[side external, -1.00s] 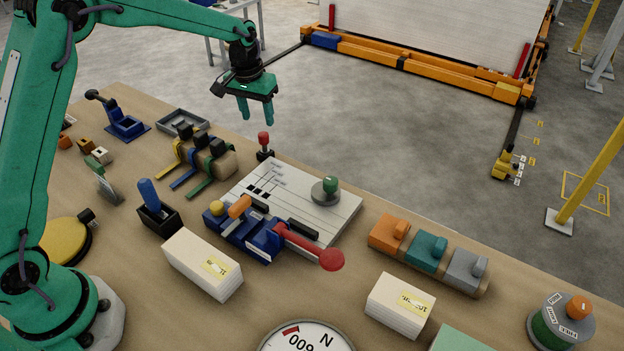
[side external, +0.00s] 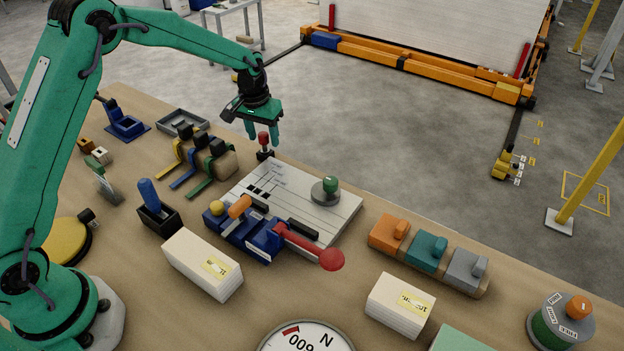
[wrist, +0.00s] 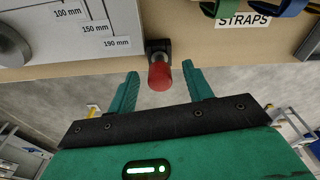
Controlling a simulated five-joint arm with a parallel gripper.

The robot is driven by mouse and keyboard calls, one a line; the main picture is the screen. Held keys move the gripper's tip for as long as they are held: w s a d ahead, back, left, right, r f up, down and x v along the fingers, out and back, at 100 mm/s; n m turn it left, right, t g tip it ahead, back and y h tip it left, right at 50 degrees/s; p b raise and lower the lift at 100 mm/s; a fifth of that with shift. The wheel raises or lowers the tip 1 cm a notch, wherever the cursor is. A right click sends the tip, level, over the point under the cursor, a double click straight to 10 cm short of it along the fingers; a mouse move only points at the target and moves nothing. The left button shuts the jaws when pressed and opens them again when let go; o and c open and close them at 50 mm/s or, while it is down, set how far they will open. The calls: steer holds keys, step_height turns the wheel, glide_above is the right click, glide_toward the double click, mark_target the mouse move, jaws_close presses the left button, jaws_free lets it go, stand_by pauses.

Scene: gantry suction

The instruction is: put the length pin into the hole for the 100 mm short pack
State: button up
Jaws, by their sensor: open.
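The length pin appears to be the red-topped piece (side external: 263,138), upright in a small black block (side external: 265,155) at the far edge of the bench. In the wrist view its red knob (wrist: 159,76) lies between my fingertips. My gripper (side external: 263,142) is open, pointing down, with a finger on either side of the knob in both pictures. I cannot tell whether it touches. The pale board (side external: 325,222) has dark slots near its left end. In the wrist view, the board (wrist: 45,40) carries the labels 100 mm (wrist: 67,13), 150 mm and 190 mm. The 100 mm hole itself is not clear.
Strap hooks (side external: 205,160) on a wooden block stand left of the pin. A blue fixture with a red-knobbed lever (side external: 331,259) sits at the board's near side. A green-knobbed disc (side external: 326,192) stands on the board. Bare floor lies beyond the bench edge.

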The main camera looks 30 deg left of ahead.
mark_target(265, 134)
steer(key=shift+f, duration=0.45)
steer(key=c, duration=1.1)
steer(key=shift+r, duration=0.2)
steer(key=shift+r, duration=0.55)
steer(key=r, duration=0.3)
steer(key=shift+s+d, duration=0.1)
steer(key=shift+d, duration=0.2)
steer(key=s+d+r, duration=0.1)
steer(key=d+r, duration=0.1)
steer(key=d, duration=0.1)
steer(key=s+d+r, duration=0.2)
steer(key=d, duration=0.1)
steer(key=s+d+r, duration=0.2)
steer(key=d, duration=0.1)
steer(key=shift+s+d+r, duration=0.25)
steer(key=shift+d+r, duration=0.05)
